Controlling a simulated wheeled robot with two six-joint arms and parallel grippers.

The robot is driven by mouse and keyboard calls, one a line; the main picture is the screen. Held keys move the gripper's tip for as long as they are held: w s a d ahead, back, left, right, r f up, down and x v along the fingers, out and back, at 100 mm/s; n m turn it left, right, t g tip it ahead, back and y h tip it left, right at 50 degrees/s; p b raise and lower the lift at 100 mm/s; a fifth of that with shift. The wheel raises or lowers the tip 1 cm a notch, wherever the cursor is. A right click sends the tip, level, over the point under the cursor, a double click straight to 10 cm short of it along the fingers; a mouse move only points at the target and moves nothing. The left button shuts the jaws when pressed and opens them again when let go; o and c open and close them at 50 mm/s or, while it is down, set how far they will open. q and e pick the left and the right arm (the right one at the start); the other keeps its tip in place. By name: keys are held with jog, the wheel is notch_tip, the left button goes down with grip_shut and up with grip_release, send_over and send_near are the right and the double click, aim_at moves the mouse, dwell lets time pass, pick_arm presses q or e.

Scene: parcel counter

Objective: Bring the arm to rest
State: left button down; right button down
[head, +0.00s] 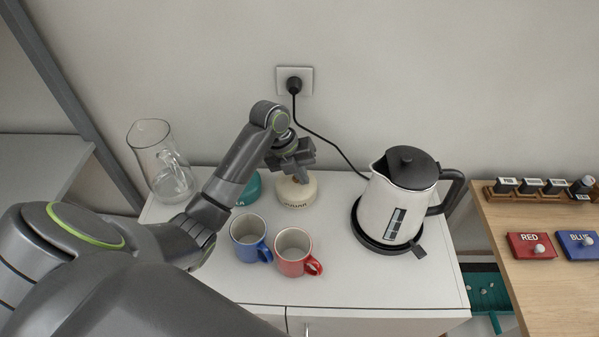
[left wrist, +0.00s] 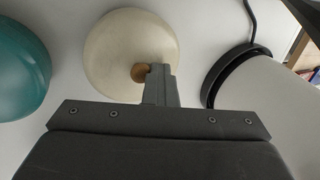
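My left arm comes in from the left over the white cabinet top. Its gripper (head: 297,172) points down just above a cream jar (head: 296,194) with dark lettering, behind the mugs. In the left wrist view the fingers (left wrist: 161,83) are together with no gap showing. The cream jar's round lid (left wrist: 112,50) lies beneath them, and its brown knob (left wrist: 139,72) shows beside the fingertips, partly covered by them. I see nothing held between the fingers. I cannot tell whether they touch the knob. My right gripper is not in view.
A teal jar (head: 251,189) stands left of the cream one, partly hidden by my arm. A glass jug (head: 168,170) is at the back left. A blue mug (head: 246,248) and red mug (head: 293,262) stand in front. A corded kettle (head: 391,205) is right, before a wooden table (head: 540,285).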

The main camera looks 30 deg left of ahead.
pick_arm(q)
jog(key=shift+s+r+p, duration=0.1)
jog(key=shift+r+p, duration=0.15)
jog(key=shift+p, duration=0.1)
jog(key=r+p, duration=0.4)
jog(key=r, duration=0.1)
jog(key=shift+a+r, duration=0.1)
jog(key=shift+a, duration=0.2)
